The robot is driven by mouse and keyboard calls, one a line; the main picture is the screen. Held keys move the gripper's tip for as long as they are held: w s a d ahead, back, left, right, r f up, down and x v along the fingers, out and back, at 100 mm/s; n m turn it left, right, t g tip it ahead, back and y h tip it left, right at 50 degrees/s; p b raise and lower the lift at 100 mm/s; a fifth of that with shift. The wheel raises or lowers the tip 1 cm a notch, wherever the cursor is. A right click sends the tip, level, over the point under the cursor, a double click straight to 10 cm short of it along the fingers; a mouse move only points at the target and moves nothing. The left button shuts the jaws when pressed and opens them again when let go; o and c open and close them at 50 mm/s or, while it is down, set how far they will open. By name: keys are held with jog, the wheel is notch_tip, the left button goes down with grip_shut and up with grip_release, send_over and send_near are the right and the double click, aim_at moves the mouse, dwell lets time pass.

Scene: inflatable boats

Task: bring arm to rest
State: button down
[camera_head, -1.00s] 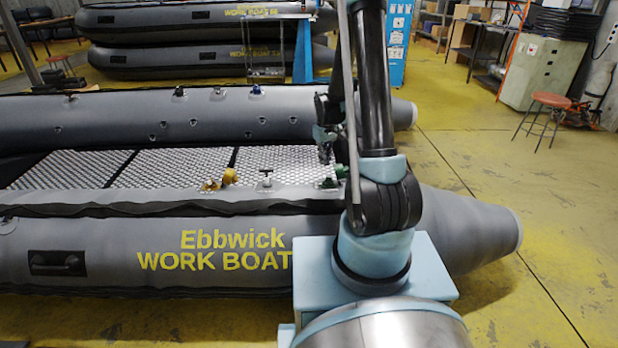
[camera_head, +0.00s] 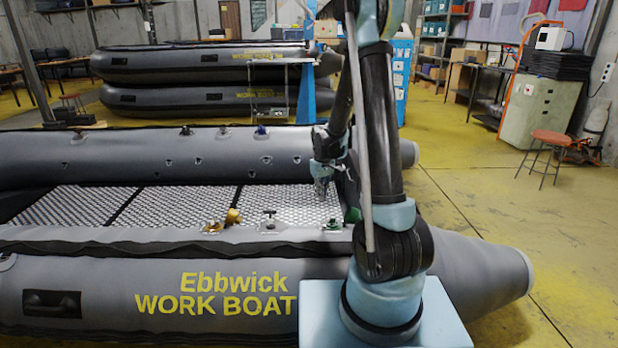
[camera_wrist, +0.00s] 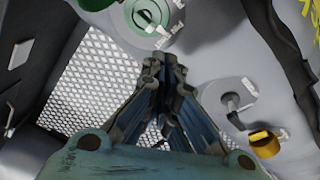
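My arm stands in front of the grey boat's near tube in the head view, with its black upper link raised and its forearm hanging down behind it. My gripper (camera_head: 320,192) points down over the boat's inside, above the metal mesh floor. In the wrist view the fingers of my gripper (camera_wrist: 163,68) come together with nothing visible between them. A green round valve fitting (camera_wrist: 150,14) is just beyond the fingertips. A grey fitting with a small black handle (camera_wrist: 230,100) and a yellow-brass fitting (camera_wrist: 264,143) are to the right.
The grey boat (camera_head: 90,285) lies across the foreground, with several fittings along its far tube. Stacked boats (camera_head: 200,100) and a clear panel on a blue stand (camera_head: 306,95) are behind. A red stool (camera_head: 548,140) stands right, beside a green cabinet (camera_head: 538,105). The yellow floor (camera_head: 490,190) between is clear.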

jog(key=s+d+r+m+t, duration=0.1)
jog(key=s+d+r, duration=0.3)
jog(key=s+r, duration=0.3)
jog(key=s+d+r+m, duration=0.2)
jog(key=s+d+r, duration=0.1)
jog(key=s+r, duration=0.45)
jog(key=s+d+f+m, duration=0.1)
jog(key=s+d, duration=0.1)
jog(key=s, duration=0.7)
jog(key=s+d+f+m+t, duration=0.1)
jog(key=s+d, duration=0.1)
jog(key=s, duration=0.8)
jog(key=shift+s+d+f+m, duration=0.15)
jog(key=shift+s+f+m, duration=0.1)
jog(key=shift+m, duration=0.15)
jog(key=shift+w, duration=0.15)
